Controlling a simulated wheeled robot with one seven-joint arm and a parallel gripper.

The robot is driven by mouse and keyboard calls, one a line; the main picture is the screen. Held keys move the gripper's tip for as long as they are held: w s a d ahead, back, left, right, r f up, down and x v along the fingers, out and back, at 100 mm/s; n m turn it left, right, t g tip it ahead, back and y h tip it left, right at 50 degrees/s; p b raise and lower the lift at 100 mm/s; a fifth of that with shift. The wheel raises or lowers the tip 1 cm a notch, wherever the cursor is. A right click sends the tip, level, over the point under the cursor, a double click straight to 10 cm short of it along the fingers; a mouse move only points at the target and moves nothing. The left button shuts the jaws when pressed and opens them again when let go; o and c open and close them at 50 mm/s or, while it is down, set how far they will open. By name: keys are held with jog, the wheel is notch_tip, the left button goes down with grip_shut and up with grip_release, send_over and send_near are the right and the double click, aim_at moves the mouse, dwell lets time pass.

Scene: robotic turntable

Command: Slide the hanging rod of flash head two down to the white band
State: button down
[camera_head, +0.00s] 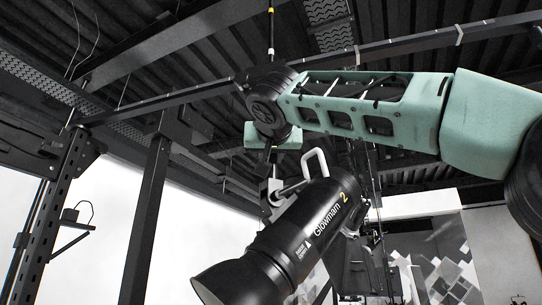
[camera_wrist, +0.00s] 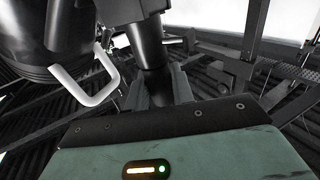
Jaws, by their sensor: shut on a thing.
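Flash head two (camera_head: 300,235) is a black cylinder marked "Glowmarn 2", tilted with its wide open end to the lower left in the head view. It has a white loop handle (camera_head: 314,157); the handle also shows in the wrist view (camera_wrist: 88,97). The hanging rod (camera_head: 271,30) comes down from the ceiling with yellow marks and passes behind my arm. In the wrist view the dark rod (camera_wrist: 150,45) runs between the fingers of my gripper (camera_wrist: 158,92), which is shut on it beside the flash head.
A dark horizontal rail (camera_head: 170,97) crosses the view beneath the ribbed ceiling. A dark upright post (camera_head: 147,215) and a perforated post (camera_head: 48,220) stand at the left before a white backdrop (camera_head: 203,235). The flash head and handle are close beside my gripper.

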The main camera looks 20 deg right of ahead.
aim_at(272, 189)
notch_tip(272, 189, down, 9)
jog(key=b, duration=0.9)
jog(key=shift+f, duration=0.1)
jog(key=c, duration=1.2)
grip_release()
jog(key=shift+c, duration=0.2)
jog(key=shift+s, duration=0.15)
jog(key=b+v, duration=0.4)
jog(key=v, duration=1.3)
jog(key=shift+r, duration=0.25)
